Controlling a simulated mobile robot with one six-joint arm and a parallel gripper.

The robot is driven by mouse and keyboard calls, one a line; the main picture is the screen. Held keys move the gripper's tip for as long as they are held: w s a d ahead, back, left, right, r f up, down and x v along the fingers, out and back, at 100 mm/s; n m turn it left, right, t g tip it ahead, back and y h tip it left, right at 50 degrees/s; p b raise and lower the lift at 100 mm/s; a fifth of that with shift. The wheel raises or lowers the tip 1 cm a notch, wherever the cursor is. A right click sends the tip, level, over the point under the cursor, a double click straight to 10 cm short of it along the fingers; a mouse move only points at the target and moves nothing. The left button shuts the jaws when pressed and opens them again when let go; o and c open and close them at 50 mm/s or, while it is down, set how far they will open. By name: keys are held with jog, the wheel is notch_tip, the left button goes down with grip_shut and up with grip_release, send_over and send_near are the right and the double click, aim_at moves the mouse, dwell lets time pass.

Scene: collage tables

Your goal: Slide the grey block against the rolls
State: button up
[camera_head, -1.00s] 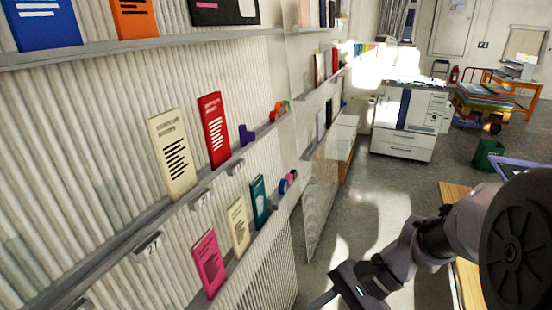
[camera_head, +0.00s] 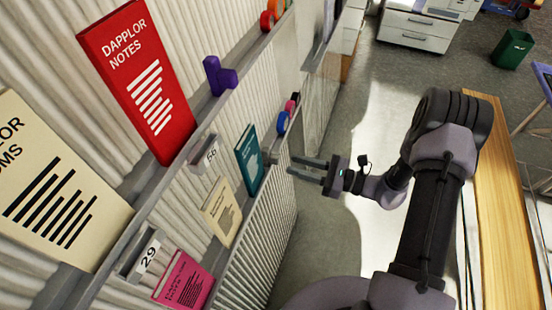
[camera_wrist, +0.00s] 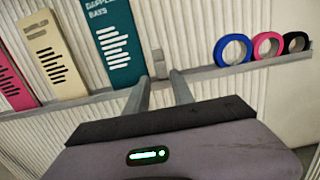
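The small grey block (camera_wrist: 157,59) stands on the lower shelf ledge, between the teal book (camera_wrist: 112,40) and the rolls. In the head view the block (camera_head: 271,157) is small and partly blends with the ledge. The rolls are a blue one (camera_wrist: 233,50), a pink one (camera_wrist: 267,45) and a black one (camera_wrist: 296,42), standing side by side to the right of the block with a clear gap. My gripper (camera_wrist: 160,80) is open and empty, pointing at the ledge, its fingertips in line with the block and seemingly just short of it. It also shows in the head view (camera_head: 291,164).
A cream book (camera_head: 222,211) and a pink book (camera_head: 183,281) stand further left on the same ledge. The upper ledge holds a red book (camera_head: 137,80) and a purple piece (camera_head: 219,76). A wooden table (camera_head: 500,200) is at the right. The ledge between block and rolls is bare.

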aim_at(280, 160)
jog(key=b+x, duration=0.1)
jog(key=x, duration=0.6)
grip_shut()
dwell(1.2)
